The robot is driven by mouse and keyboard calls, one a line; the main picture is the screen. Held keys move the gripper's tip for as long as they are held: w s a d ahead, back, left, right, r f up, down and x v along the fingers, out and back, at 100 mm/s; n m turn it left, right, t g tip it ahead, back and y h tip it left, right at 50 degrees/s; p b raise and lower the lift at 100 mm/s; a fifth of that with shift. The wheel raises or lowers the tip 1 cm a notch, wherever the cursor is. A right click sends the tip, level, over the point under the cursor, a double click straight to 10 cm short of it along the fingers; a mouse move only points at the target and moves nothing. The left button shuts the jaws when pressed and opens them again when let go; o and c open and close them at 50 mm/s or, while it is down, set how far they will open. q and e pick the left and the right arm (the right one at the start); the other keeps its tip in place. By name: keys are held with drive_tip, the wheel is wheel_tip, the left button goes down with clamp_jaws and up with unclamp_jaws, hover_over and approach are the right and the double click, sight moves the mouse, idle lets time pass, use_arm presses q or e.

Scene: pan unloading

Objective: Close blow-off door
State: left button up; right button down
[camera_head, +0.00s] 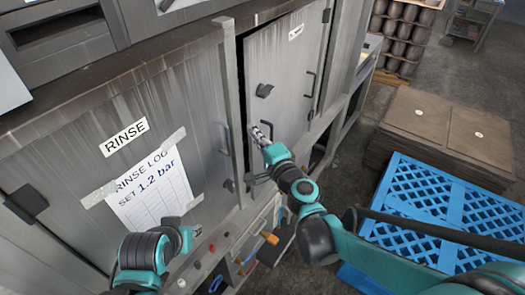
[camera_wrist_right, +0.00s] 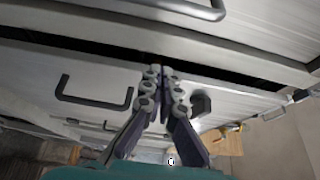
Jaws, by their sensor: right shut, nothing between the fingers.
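The blow-off door (camera_head: 285,75) is the grey panel right of the rinse cabinet, with a small label (camera_head: 296,32) too small to read. It stands slightly ajar, with a dark gap along its left edge. It carries a black knob (camera_head: 264,90) and a bar handle (camera_head: 309,86). My right gripper (camera_head: 260,133) is shut and empty in front of the door's lower left edge. In the right wrist view its fingertips (camera_wrist_right: 160,74) meet over the door panel (camera_wrist_right: 120,75) near the dark gap; contact is unclear. My left gripper (camera_head: 197,231) is low before the rinse door; its fingers are unclear.
The rinse door (camera_head: 185,110) bears a RINSE label and a taped paper log (camera_head: 150,190). Its bar handle (camera_head: 225,140) stands out close left of my right gripper. A blue pallet (camera_head: 440,205) and stacked brown cardboard (camera_head: 450,125) occupy the floor at right.

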drive_tip(key=s+d+f+n+g+y+b, duration=0.1)
drive_tip(key=d+f+n+g+y+b, duration=0.3)
drive_tip(key=d, duration=0.3)
drive_tip(key=s+d+f+n+g+y+b, duration=0.1)
drive_tip(key=d+f+n+g+y+b, duration=0.15)
drive_tip(key=d+f, duration=0.45)
drive_tip(key=w+a+r+y+b, duration=0.1)
drive_tip(key=w+a+b, duration=0.1)
drive_tip(key=w+a, duration=0.5)
drive_tip(key=a, duration=0.4)
drive_tip(key=shift+a, duration=0.1)
drive_tip(key=x, duration=0.5)
drive_tip(key=shift+w+a+r, duration=0.25)
